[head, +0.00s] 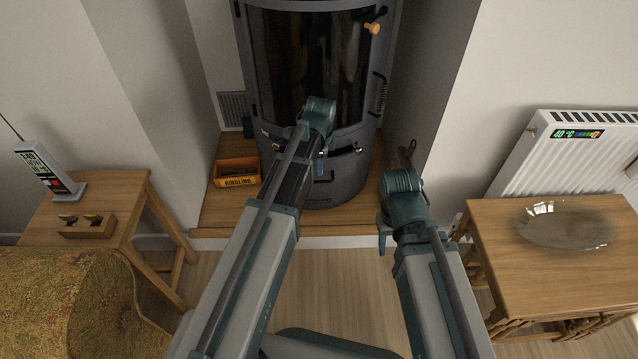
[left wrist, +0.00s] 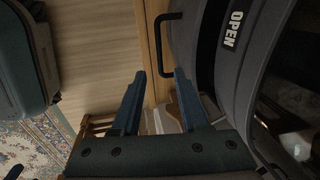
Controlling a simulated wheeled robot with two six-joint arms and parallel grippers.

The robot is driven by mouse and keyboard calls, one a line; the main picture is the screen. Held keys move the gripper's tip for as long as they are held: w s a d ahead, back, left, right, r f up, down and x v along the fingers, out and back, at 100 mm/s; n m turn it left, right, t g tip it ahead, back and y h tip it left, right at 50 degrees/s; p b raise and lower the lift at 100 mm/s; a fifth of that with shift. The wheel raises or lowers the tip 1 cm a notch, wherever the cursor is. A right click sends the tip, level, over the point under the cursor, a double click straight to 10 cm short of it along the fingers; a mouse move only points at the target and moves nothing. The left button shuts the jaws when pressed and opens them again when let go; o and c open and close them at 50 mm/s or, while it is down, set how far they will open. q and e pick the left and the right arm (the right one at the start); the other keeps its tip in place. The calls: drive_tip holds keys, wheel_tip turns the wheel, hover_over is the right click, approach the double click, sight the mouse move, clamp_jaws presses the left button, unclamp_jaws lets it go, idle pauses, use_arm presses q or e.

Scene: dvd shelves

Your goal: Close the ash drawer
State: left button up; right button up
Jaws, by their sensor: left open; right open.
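The dark grey stove (head: 372,75) stands in the alcove with its glass door above. Its lower front, where the ash drawer (head: 345,178) sits, is partly hidden behind my left arm; I cannot tell how far the drawer stands out. My right gripper (head: 383,238) points down, open, right of the stove.
An orange kindling box (head: 236,172) sits on the wooden hearth (head: 215,215) left of the stove. A side table (head: 135,190) with a phone stands left. A table (head: 490,235) with a glass dish stands right, below a radiator (head: 570,150).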

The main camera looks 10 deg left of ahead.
sight(319, 181)
use_arm(q)
drive_tip(key=f+b, duration=0.2)
drive_tip(key=w+f+b, duration=0.1)
drive_tip(key=f+b, duration=0.1)
drive_tip(key=f, duration=0.1)
drive_tip(key=f+b, duration=0.3)
drive_tip(key=shift+w+a+f, duration=0.2)
drive_tip(key=shift+w+a, duration=0.05)
clamp_jaws()
idle(1.1)
